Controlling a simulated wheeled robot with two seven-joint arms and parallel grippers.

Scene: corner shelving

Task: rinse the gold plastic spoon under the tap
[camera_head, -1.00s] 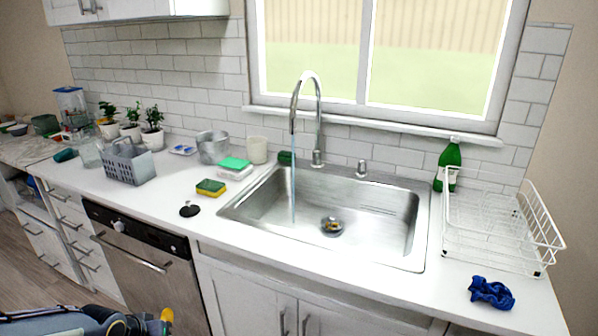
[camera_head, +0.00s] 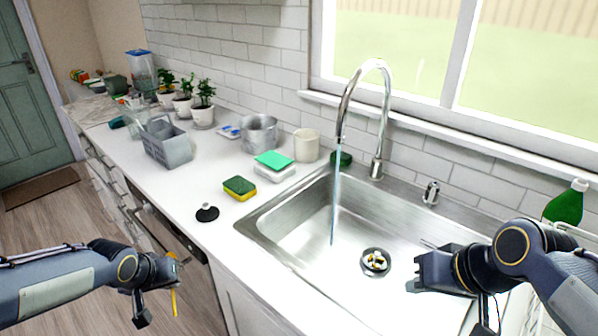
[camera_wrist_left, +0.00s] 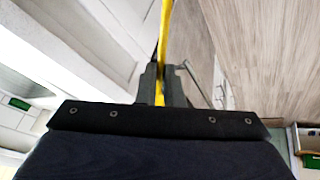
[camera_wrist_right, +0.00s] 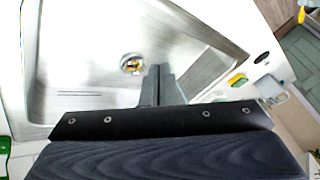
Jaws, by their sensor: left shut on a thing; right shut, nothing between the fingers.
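The gold plastic spoon (camera_wrist_left: 166,35) is a yellow strip held in my left gripper, which is shut on it. In the head view the spoon (camera_head: 174,300) and my left gripper (camera_head: 160,290) are low at the left, in front of the dishwasher and clear of the counter. The chrome tap (camera_head: 368,100) pours a thin stream of water (camera_head: 335,205) into the steel sink (camera_head: 300,222). My right gripper (camera_head: 418,272) is shut and empty over the right part of the sink. It also shows in the right wrist view (camera_wrist_right: 158,72), close to the drain (camera_wrist_right: 131,64).
On the counter left of the sink are a yellow-green sponge (camera_head: 239,188), a black stopper (camera_head: 207,212), stacked sponges (camera_head: 273,165), a cup (camera_head: 306,146), a metal pot (camera_head: 259,134) and a grey caddy (camera_head: 168,145). A green bottle (camera_head: 566,204) stands at the right.

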